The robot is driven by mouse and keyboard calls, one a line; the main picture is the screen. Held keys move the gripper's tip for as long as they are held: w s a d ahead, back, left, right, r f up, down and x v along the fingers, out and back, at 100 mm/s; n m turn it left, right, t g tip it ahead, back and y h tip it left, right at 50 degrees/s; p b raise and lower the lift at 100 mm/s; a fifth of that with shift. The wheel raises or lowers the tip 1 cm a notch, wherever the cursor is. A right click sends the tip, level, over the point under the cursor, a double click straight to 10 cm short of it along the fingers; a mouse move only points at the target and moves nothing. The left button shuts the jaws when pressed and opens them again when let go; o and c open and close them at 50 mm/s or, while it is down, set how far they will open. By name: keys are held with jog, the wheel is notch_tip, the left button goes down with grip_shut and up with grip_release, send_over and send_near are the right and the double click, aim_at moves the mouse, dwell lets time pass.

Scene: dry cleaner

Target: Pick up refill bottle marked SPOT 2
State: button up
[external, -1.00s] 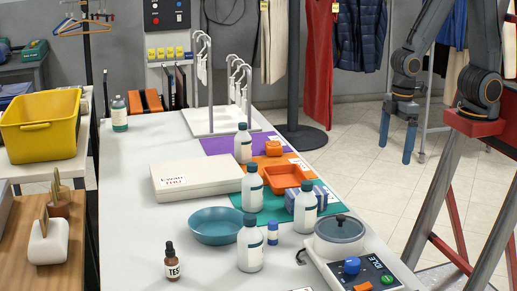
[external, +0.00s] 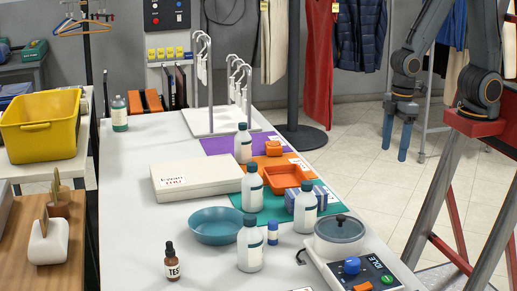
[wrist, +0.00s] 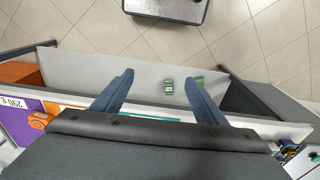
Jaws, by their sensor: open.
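Several white bottles with dark caps and dark labels stand upright on the counter in the external view: one at the back on the purple mat (external: 243,145), one by the green mat (external: 252,190), one at its right (external: 305,212) and one at the front (external: 249,252). A clear bottle with a green label (external: 119,116) stands far left. I cannot read SPOT 2 on any of them. My gripper (external: 396,143) is open and empty, pointing down beyond the counter's right side, apart from all bottles. In the wrist view my gripper (wrist: 159,78) shows no bottle between its fingers.
Around the bottles are a blue bowl (external: 217,226), orange tray (external: 287,177), white box (external: 196,179), small blue-capped bottle (external: 272,232), dropper bottle (external: 172,266) and a lidded pot (external: 338,235) on a device. A hanger rack (external: 210,118) stands behind.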

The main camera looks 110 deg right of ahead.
jog(key=n+t+y, duration=0.1)
jog(key=n+t, duration=0.1)
jog(key=t, duration=0.3)
send_near(243, 209)
jog(key=shift+p+x, duration=1.5)
jog(key=shift+x, duration=0.65)
